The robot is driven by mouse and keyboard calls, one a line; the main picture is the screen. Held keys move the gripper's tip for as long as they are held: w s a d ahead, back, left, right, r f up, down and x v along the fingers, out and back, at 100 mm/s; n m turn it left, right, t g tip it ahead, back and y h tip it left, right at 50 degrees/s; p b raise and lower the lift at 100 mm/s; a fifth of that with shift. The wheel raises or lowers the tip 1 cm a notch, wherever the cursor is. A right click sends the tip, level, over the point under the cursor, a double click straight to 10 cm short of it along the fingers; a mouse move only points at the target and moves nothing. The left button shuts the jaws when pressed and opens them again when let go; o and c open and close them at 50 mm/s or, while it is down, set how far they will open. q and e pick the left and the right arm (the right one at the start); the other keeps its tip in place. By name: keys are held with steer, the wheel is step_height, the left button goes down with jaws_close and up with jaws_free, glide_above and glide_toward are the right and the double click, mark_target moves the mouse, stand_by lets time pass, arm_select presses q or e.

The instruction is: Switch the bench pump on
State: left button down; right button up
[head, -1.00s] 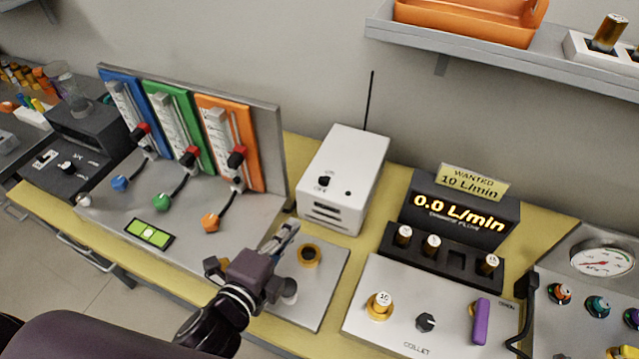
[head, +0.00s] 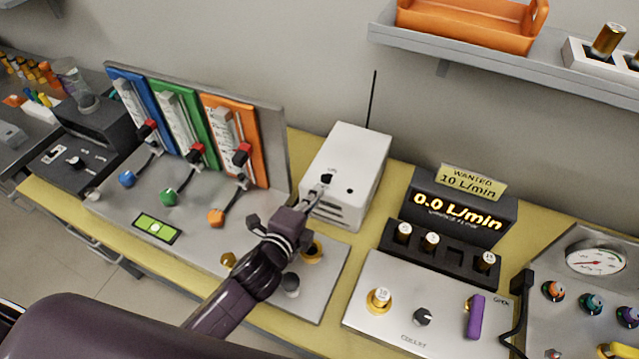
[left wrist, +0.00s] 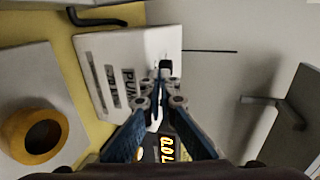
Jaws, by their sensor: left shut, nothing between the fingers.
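The bench pump is a white box (head: 352,157) with a thin black antenna, standing at the back middle of the bench. Its black switch (head: 327,178) is on the face turned to me, with a small dark knob to its right. My left gripper (head: 319,190) is shut and empty, its tips at the switch. In the left wrist view the pump (left wrist: 110,45) carries the word PUMP, and the closed fingertips (left wrist: 160,82) are right by the black switch (left wrist: 165,65). I cannot tell whether they touch it, and the switch position is hard to read. My right gripper is out of view.
A flow display (head: 458,212) reads 0.0 L/min, with a WANTED 10 L/min sign (head: 472,181) above. A panel with levers (head: 190,140) stands left. A brass ring (head: 313,252) is below the gripper, and a shelf (head: 480,65) hangs at upper right.

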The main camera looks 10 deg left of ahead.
mark_target(325, 179)
arm_select(q)
steer(key=shift+w+d+p, duration=0.25)
steer(key=shift+w+p, duration=0.05)
steer(key=shift+w, duration=0.9)
steer(key=shift+w+d+r, duration=0.1)
steer(key=shift+w+d, duration=0.1)
steer(key=shift+w, duration=1.25)
